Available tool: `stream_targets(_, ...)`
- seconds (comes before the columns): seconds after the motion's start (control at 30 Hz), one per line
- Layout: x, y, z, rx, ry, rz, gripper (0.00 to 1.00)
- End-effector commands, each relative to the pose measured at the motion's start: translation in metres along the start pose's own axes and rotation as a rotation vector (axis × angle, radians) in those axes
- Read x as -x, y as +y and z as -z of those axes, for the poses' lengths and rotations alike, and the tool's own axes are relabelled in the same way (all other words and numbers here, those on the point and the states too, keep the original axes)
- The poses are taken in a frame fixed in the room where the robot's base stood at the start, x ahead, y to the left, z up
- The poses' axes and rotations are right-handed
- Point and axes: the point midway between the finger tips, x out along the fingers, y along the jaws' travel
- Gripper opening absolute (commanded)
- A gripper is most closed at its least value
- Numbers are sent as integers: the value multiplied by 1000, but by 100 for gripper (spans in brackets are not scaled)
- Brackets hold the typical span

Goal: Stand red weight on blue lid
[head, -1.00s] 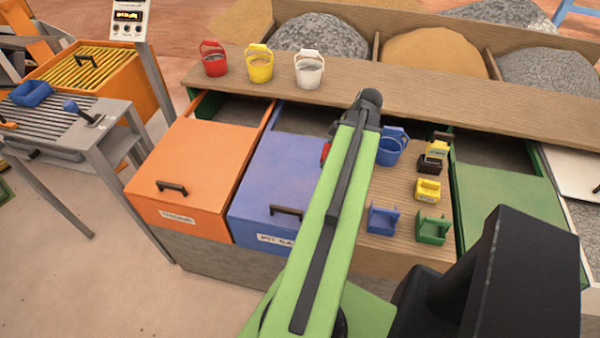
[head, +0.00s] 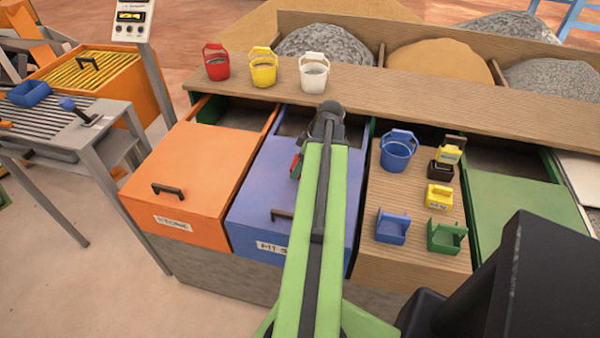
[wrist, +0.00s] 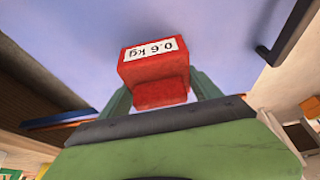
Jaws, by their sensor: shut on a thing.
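The red weight, a block with a white "0.6 kg" label, fills the middle of the wrist view (wrist: 150,72). My gripper (wrist: 162,92) is shut on it, with green fingers on either side. In the head view, a small part of the red weight (head: 296,165) shows left of my arm, which hides the gripper. The blue lid (head: 255,185) lies beneath it, with a dark handle at its front, and fills much of the wrist view (wrist: 80,30). I cannot tell whether the weight touches the lid.
An orange lid (head: 185,170) is on the left. A wooden top (head: 410,190) on the right holds a blue bucket (head: 397,155) and several small blocks and holders. Red, yellow and white buckets stand on the shelf (head: 390,85) behind. The blue lid's visible surface is clear.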

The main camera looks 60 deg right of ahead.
Motion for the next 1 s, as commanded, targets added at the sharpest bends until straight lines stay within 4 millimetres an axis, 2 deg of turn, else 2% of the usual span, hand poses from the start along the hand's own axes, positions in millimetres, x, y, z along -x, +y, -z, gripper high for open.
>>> stream_targets(0.03,-14,0,-6,0,1,0,0)
stream_targets(0.17,-33,0,-14,0,1,0,0)
stream_targets(0.53,-33,0,-14,-1,1,0,0)
stream_targets(0.57,-33,0,-15,-1,0,0,74)
stream_targets(0.73,-32,0,-14,-1,0,0,94)
stream_targets(1.0,-31,0,-14,-1,0,0,94)
